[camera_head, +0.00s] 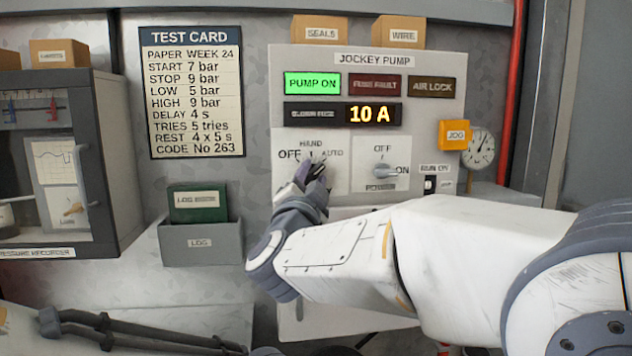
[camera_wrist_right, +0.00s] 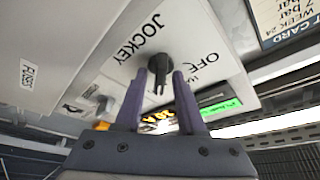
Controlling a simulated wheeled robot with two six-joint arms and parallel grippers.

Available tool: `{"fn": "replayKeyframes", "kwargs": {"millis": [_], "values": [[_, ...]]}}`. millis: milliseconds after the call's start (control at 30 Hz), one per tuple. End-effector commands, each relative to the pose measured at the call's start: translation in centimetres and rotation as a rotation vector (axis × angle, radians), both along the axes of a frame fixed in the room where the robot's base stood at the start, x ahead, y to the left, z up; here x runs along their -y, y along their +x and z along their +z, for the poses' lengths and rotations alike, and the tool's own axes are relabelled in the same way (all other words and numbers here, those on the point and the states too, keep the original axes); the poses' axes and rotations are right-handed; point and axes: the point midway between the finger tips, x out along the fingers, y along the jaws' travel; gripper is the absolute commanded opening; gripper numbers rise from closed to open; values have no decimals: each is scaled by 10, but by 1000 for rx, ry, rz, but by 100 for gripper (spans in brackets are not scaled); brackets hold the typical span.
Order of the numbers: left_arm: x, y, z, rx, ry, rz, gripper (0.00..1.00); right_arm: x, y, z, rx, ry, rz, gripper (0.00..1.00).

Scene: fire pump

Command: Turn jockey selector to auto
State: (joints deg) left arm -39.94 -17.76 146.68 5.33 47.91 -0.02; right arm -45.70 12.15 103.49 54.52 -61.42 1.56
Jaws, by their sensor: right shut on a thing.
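The jockey selector (camera_wrist_right: 160,64) is a dark rotary knob on a pale plate of the jockey pump panel (camera_head: 290,215). In the head view the plate is marked OFF at left, HAND at top and AUTO at right. My right gripper (camera_head: 311,172) covers most of the knob there, and its pointer seems to be near HAND, but the exact angle is hard to tell. In the right wrist view my right gripper (camera_wrist_right: 160,80) has its two purple-grey fingers on either side of the knob, shut on it.
A power switch (camera_head: 386,171) sits just right of the selector, near a yellow JOG box (camera_head: 454,135) and a gauge (camera_head: 480,148). A green PUMP ON lamp (camera_head: 312,83) is lit above. A log holder (camera_head: 201,243) and pressure recorder (camera_head: 112,165) stand left.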

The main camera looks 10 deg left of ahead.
Motion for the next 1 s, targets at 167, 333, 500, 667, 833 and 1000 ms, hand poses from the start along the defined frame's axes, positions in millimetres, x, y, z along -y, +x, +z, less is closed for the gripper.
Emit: {"fn": "replayKeyframes", "kwargs": {"millis": [167, 333, 500, 667, 833, 1000], "values": [[0, 0, -1, 0, 0, 0, 0, 0, 0, 0, -6, 22, 1, 0], [0, 0, -1, 0, 0, 0, 0, 0, 0, 1, -7, 24, 1, 0], [0, 0, -1, 0, 0, 0, 0, 0, 0, 1, -5, 23, 1, 0], [0, 0, -1, 0, 0, 0, 0, 0, 0, 0, -5, 23, 1, 46], [0, 0, -2, 0, 0, 0, 0, 0, 0, 0, -5, 23, 1, 46], [0, 0, -6, 0, 0, 0, 0, -1, -4, -3, -5, 23, 1, 46]]}}
